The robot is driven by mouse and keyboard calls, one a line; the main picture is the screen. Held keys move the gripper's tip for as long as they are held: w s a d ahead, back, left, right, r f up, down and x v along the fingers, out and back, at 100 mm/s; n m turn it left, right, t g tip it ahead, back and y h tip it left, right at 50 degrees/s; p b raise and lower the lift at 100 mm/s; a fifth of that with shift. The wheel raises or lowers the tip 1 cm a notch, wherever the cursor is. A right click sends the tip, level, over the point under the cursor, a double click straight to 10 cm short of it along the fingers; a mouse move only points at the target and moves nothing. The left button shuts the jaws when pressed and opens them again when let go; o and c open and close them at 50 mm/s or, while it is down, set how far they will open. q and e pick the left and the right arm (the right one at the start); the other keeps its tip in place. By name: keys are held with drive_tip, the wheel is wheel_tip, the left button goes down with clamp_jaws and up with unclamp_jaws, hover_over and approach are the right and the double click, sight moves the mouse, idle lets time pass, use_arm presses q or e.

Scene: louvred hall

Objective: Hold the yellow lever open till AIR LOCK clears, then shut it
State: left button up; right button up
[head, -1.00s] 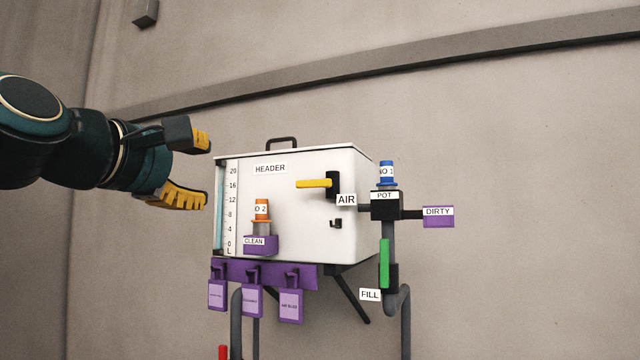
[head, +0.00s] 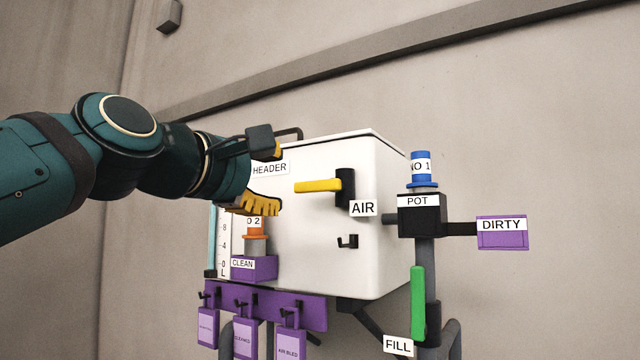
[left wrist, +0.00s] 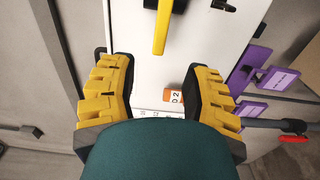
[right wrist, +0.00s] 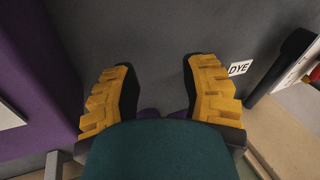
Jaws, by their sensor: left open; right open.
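The yellow lever (head: 318,186) sticks out level to the left from its black mount on the front of the white header tank (head: 310,240), beside the AIR label (head: 363,208). My left gripper (head: 266,178) is open and empty, left of the lever tip and apart from it, covering part of the scale. In the left wrist view the lever (left wrist: 162,25) lies ahead, beyond the open fingers (left wrist: 165,85). My right gripper (right wrist: 158,85) is open and empty, facing a grey surface with a DYE label (right wrist: 239,68); it is outside the head view. No AIR LOCK sign is readable.
An orange-capped bottle (head: 254,232) stands in the purple CLEAN holder (head: 254,268). Purple tags (head: 290,340) hang below the tank. On the right are a blue-capped bottle (head: 421,168), the black POT (head: 419,218), the DIRTY holder (head: 503,234) and a green FILL handle (head: 418,303).

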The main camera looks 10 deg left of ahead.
sight(305, 186)
use_arm(q)
drive_tip(key=p+x, duration=0.6)
drive_tip(key=x, duration=0.1)
drive_tip(key=shift+w+r, duration=0.2)
drive_tip(key=shift+w, duration=0.1)
drive_tip(key=shift+d+f, duration=0.1)
drive_tip(key=shift+f, duration=0.1)
drive_tip(key=shift+w+d, duration=0.15)
drive_tip(key=shift+w, duration=0.25)
drive_tip(key=c, duration=0.8)
drive_tip(key=shift+s, duration=0.1)
clamp_jaws()
